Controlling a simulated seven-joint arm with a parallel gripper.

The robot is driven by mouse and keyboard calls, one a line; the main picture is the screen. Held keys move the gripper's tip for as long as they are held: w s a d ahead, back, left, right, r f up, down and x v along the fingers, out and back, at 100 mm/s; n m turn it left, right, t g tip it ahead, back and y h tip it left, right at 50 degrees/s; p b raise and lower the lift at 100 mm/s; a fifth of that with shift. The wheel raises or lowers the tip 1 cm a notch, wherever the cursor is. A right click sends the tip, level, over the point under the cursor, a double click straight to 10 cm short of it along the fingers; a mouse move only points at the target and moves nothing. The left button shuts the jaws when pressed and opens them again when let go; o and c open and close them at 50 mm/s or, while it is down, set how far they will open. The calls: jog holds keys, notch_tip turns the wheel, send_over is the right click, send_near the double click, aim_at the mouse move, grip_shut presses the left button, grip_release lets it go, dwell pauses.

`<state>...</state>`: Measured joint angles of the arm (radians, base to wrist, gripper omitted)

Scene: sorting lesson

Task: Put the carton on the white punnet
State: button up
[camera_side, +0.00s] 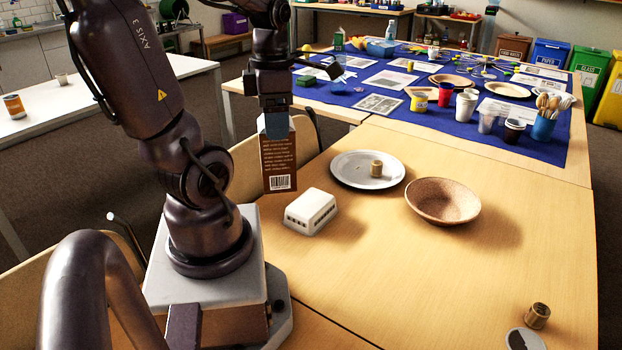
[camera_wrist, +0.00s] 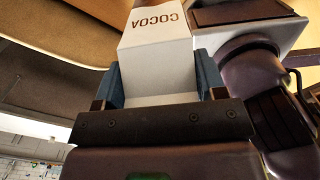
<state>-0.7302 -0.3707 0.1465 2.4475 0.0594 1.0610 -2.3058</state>
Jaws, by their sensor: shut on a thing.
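The brown carton (camera_side: 279,165) hangs upright in the side view, with printed text and a barcode on the face toward the camera. My gripper (camera_side: 277,124) is shut on its upper part. In the wrist view the carton (camera_wrist: 158,45) shows a pale face marked COCOA between the two blue fingers of my gripper (camera_wrist: 160,85). The white punnet (camera_side: 311,210) lies on the wooden table with a flat face up and slots along its sides. It is just right of and lower than the carton in the side view. The punnet does not show in the wrist view.
A white plate (camera_side: 345,180) holds a small tan cylinder (camera_side: 376,168). A brown bowl (camera_side: 443,208) stands to its right. Another small cylinder (camera_side: 537,315) and a round disc (camera_side: 522,340) are at the lower right. The table's front middle is clear.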

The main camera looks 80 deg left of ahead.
jog(key=w+a+f, duration=0.8)
jog(key=a+f, duration=0.2)
jog(key=f, duration=0.2)
jog(key=shift+f, duration=0.4)
jog(key=o, duration=1.1)
jog(key=shift+a, duration=0.1)
